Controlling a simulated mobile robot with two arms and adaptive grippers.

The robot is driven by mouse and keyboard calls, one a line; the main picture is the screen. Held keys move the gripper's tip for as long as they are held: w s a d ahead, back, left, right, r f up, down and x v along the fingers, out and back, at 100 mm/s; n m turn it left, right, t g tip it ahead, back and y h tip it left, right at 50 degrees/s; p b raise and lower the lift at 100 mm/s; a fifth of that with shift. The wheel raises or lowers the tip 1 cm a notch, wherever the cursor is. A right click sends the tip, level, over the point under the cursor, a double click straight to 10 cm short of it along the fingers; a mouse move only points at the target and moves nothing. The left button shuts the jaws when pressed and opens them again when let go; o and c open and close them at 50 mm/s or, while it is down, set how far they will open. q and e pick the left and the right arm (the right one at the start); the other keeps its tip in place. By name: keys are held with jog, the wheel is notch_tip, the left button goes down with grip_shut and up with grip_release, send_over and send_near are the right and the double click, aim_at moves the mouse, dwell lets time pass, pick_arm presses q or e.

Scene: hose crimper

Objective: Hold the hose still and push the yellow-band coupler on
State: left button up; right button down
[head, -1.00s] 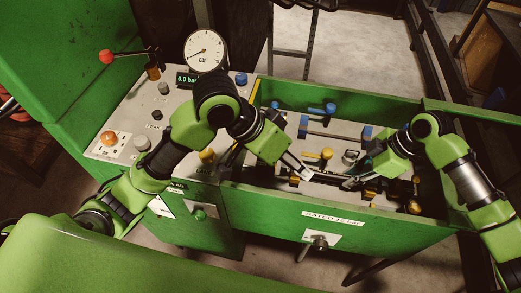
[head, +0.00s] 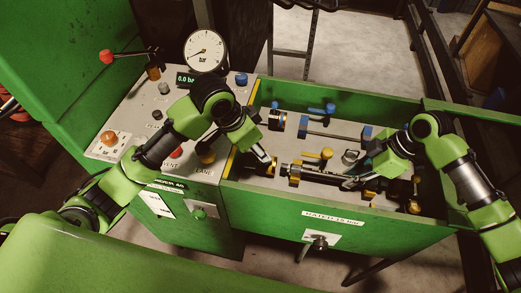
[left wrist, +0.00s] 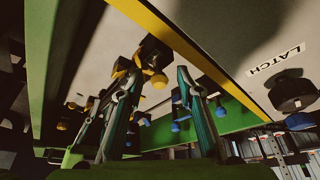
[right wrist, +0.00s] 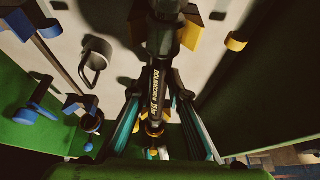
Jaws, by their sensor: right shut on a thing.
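The dark hose (head: 322,175) lies across the middle of the green tray, and its printed side shows in the right wrist view (right wrist: 155,88). My right gripper (head: 348,182) is shut on the hose from the right. The yellow-band coupler (head: 294,173) is at the hose's left end, in line with it; I cannot tell how far it is on. My left gripper (head: 268,164) is just left of the coupler, apart from it. In the left wrist view its two fingers (left wrist: 158,88) stand apart with nothing held between them.
A blue-banded coupler (head: 277,120) stands at the tray's back left. Blue-handled and yellow-handled (head: 326,153) clamps surround the hose. The tray's green front wall (head: 270,204) is close below. The control panel (head: 130,115) with gauge (head: 205,51) and knobs lies to the left.

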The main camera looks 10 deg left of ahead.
aim_at(273, 162)
pick_arm(q)
jog(key=shift+x, duration=0.75)
grip_shut()
jog(key=shift+d, duration=1.8)
jog(key=shift+c, duration=1.3)
grip_release()
jog(key=shift+r, duration=0.1)
pick_arm(e)
jog(key=shift+a, duration=0.1)
pick_arm(q)
jog(key=shift+o, duration=1.3)
jog(key=v, duration=1.2)
jog(key=shift+d, duration=0.1)
